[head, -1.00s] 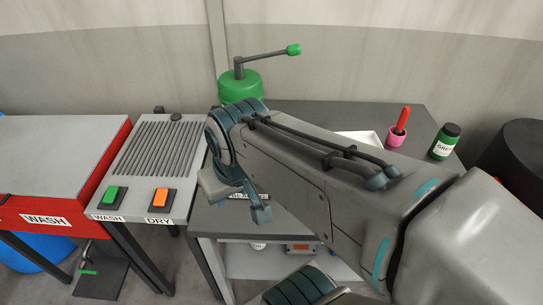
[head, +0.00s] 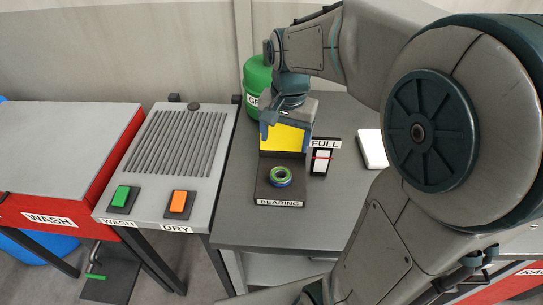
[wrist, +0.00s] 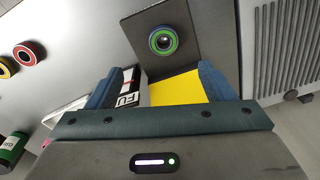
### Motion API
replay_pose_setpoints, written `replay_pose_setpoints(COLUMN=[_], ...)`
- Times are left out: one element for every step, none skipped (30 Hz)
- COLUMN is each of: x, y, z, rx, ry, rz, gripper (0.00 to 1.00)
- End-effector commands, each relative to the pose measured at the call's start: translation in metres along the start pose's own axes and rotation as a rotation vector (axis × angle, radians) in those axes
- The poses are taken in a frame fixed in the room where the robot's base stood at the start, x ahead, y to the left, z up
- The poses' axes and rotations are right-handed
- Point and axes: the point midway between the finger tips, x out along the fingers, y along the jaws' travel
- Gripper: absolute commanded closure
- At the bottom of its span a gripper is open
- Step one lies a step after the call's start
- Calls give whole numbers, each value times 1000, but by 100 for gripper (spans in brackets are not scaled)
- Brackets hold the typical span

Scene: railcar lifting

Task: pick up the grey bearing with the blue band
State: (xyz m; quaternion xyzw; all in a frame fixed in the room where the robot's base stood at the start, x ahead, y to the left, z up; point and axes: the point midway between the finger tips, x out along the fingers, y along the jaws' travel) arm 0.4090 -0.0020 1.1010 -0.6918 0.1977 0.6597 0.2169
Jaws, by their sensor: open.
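The bearing (head: 281,177) is a small ring with a blue outer band, a green ring on its upper face and a dark centre. It sits on a dark stand (head: 266,193) labelled BEARING. In the wrist view the bearing (wrist: 162,40) is beyond the fingertips, on the dark plate. My gripper (head: 287,128) is open and empty. It is above the yellow panel at the back of the stand, behind the bearing and not touching it. In the wrist view my gripper (wrist: 159,78) shows its two blue fingers apart, with the yellow panel between them.
A FULL gauge (head: 321,160) stands right beside the stand. A green container (head: 257,80) is behind my gripper. The wash-and-dry unit (head: 172,150) is to the left. In the wrist view, a red-ringed part (wrist: 30,53) and a green jar (wrist: 12,148) lie left. Bare tabletop surrounds the stand's front.

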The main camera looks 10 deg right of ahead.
Motion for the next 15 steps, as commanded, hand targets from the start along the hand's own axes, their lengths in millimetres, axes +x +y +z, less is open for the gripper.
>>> replay_pose_setpoints(x=[11,14,17,18,20,22,25,28,33,38,44,51,58,64,72], y=[-5,-7,-9,-10,-12,-13,-13,-14,-14,-13,-13,-12,-12,-12,-12], z=[-6,-9,-12,-14,-15,-16,-17,-17,-17,-17,-16,-16,-15,-15,-15], rx=[33,53,72,85,95,105,110,113,116,116,116,116,116,115,114], ry=[-13,-18,-25,-28,-31,-33,-35,-36,-37,-39,-39,-39,-39,-39,-39], rz=[14,20,28,33,36,40,42,43,45,46,46,46,46,46,46], gripper=[24,24,24,24,24,24,24,24,24,24,24,24,24,24,24])
